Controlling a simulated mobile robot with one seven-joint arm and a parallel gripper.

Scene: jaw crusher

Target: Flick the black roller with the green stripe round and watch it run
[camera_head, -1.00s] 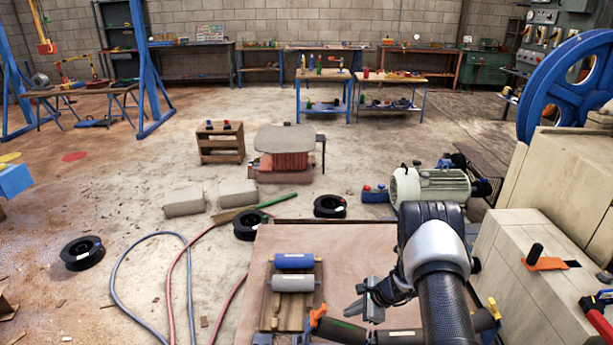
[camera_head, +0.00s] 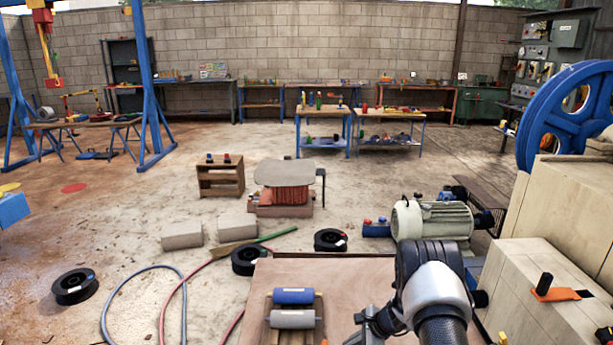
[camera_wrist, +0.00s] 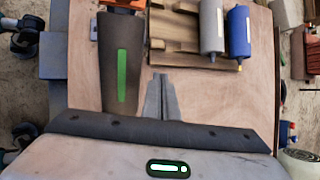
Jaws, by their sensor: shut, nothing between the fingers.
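The black roller with the green stripe (camera_wrist: 120,65) shows in the wrist view, left of my fingers, its stripe facing up at the camera. In the head view my wrist hides part of the table, and the black roller is not visible there. A grey roller (camera_wrist: 212,28) and a blue roller (camera_wrist: 238,32) lie on a wooden rack; the head view also shows the grey roller (camera_head: 292,319) and blue roller (camera_head: 293,296).
The wooden tabletop (camera_head: 335,270) is bare around the rack. A beige block with a black knob (camera_head: 543,284) stands close on the right. Black spools (camera_head: 75,286) and hoses (camera_head: 165,300) lie on the floor.

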